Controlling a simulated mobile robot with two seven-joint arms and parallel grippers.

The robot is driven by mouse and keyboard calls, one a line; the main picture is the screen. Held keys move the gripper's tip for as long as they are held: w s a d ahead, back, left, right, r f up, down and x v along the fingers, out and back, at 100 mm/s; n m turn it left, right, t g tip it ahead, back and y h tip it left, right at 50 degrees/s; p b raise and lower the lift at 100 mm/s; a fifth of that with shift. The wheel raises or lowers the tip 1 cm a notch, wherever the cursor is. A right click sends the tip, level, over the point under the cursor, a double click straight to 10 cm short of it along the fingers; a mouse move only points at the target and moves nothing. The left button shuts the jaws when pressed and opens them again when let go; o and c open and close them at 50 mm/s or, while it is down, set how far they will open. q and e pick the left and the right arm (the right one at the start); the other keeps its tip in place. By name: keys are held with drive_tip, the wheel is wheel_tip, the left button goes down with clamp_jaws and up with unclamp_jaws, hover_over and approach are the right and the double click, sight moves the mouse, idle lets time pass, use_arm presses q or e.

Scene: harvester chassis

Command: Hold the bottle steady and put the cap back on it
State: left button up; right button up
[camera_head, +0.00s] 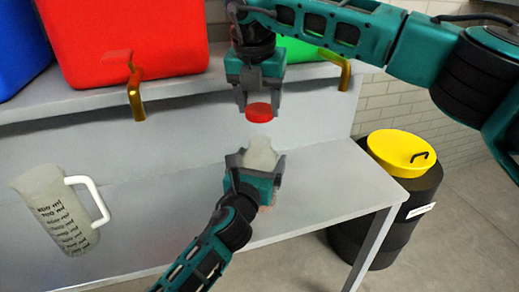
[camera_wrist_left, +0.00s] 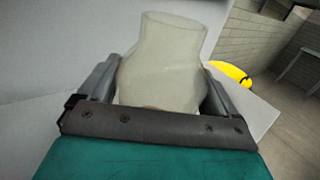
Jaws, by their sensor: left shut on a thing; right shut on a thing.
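The bottle (camera_head: 262,153) is pale and translucent, with an open neck pointing up. My left gripper (camera_head: 256,160) is shut on the bottle's body. In the left wrist view the bottle (camera_wrist_left: 165,70) stands between the two fingers of my left gripper (camera_wrist_left: 160,95), its mouth uncovered. The red cap (camera_head: 259,112) is held by my right gripper (camera_head: 258,108), which points down from above. The cap is above the bottle's neck, slightly to the left, with a visible gap between them. The bottle's lower part is mostly hidden by my left gripper.
A measuring jug (camera_head: 55,212) with a white handle stands on the grey table (camera_head: 160,205) at left. Red (camera_head: 130,40) and blue bins sit on the shelf (camera_head: 90,105) behind, with brass hooks below. A black barrel (camera_head: 385,225) with a yellow funnel (camera_head: 400,155) stands right of the table.

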sight(261, 140)
drive_tip(key=shift+f, duration=2)
use_arm(q)
drive_tip(key=shift+f, duration=0.1)
use_arm(e)
drive_tip(key=shift+f, duration=0.9)
drive_tip(key=shift+f, duration=0.55)
use_arm(q)
drive_tip(key=c, duration=0.6)
drive_tip(key=shift+o, duration=0.2)
use_arm(e)
drive_tip(key=m, duration=0.3)
drive_tip(key=shift+a+h, duration=0.1)
drive_tip(key=shift+h, duration=0.3)
drive_tip(key=m+g+h, duration=0.1)
drive_tip(key=m, duration=0.4)
drive_tip(key=shift+w+a, duration=0.1)
drive_tip(key=m, duration=0.3)
drive_tip(key=m+g, duration=0.1)
drive_tip(key=m, duration=0.1)
drive_tip(key=shift+w+m+g+h, duration=0.1)
drive_tip(key=shift+m+g+h, duration=0.2)
drive_tip(key=shift+m, duration=0.1)
